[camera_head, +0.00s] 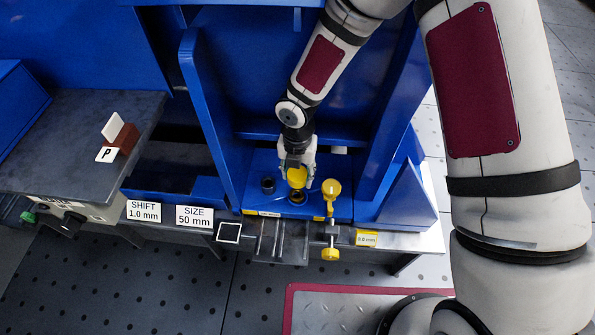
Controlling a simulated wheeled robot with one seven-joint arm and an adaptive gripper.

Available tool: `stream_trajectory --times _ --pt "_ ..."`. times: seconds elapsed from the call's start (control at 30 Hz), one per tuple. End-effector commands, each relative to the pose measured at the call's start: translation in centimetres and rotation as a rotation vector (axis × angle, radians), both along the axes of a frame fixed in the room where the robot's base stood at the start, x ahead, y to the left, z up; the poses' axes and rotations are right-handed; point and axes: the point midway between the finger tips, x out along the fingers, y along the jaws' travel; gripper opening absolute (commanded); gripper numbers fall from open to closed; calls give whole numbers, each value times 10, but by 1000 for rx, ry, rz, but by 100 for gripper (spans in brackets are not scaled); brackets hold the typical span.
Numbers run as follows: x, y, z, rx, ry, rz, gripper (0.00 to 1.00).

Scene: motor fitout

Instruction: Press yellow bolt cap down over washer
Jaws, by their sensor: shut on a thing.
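In the head view my gripper (297,172) points down over the blue plate of the fixture. It is shut on a yellow cap (296,177), which shows between the fingers. Just below the cap is a dark ring-like part (297,197) on the blue plate, which may be the washer on its bolt. The cap sits above or against it; I cannot tell whether they touch. A second yellow piece (331,187) stands just right of my gripper. The bolt itself is mostly hidden.
Tall blue side walls (213,125) flank the plate. A yellow knob (330,254) sticks out at the front near a metal bracket (280,245). A grey bench (60,130) with a P sign lies left.

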Motion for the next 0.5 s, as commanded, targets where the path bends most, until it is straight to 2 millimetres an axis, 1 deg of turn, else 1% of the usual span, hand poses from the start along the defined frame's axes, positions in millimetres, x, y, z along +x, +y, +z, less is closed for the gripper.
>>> stream_trajectory --times 0.03,0.5 --pt "0 0 -6 -1 1 0 22" --pt "0 0 -46 0 0 0 22"
